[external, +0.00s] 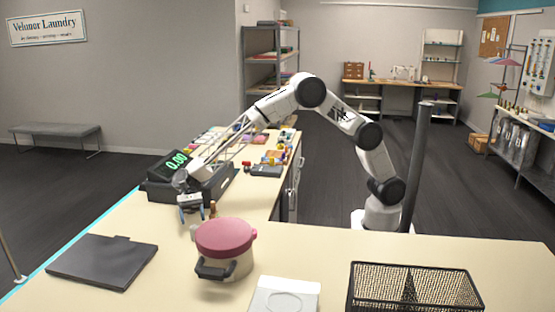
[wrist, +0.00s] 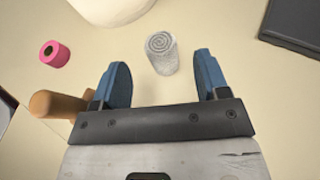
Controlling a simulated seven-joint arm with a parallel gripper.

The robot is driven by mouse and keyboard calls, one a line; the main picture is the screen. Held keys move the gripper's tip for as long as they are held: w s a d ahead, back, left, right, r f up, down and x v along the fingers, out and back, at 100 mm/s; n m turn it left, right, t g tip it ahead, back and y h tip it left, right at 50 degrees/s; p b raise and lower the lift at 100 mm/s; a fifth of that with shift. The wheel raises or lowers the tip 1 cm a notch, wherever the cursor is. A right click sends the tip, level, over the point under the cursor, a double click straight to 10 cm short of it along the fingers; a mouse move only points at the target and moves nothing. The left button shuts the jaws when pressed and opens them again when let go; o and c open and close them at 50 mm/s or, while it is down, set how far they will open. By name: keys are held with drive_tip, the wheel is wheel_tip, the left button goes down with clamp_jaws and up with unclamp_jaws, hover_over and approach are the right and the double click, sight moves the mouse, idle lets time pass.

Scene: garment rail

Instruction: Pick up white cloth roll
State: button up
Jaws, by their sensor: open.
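The white cloth roll (wrist: 161,52) stands on end on the cream counter, its spiral top showing in the wrist view. In the external view the roll (external: 195,232) is small and pale, just left of the pot. My gripper (wrist: 163,78) is open and empty, with its blue fingers spread wide. The roll shows just beyond the fingertips, roughly centred across the gap. In the external view my gripper (external: 192,214) is above the counter close to the roll. I cannot tell the exact height gap.
A cream pot with a pink lid (external: 225,238) stands close to the roll. A pink roll (wrist: 54,53) and a brown wooden item (wrist: 58,105) lie left in the wrist view. A dark flat board (external: 103,261), a scale (external: 190,182) and a wire basket (external: 413,287) are on the counter.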

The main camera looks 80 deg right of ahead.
sight(194, 226)
drive_tip(key=shift+x, duration=2.6)
drive_tip(key=c, duration=1)
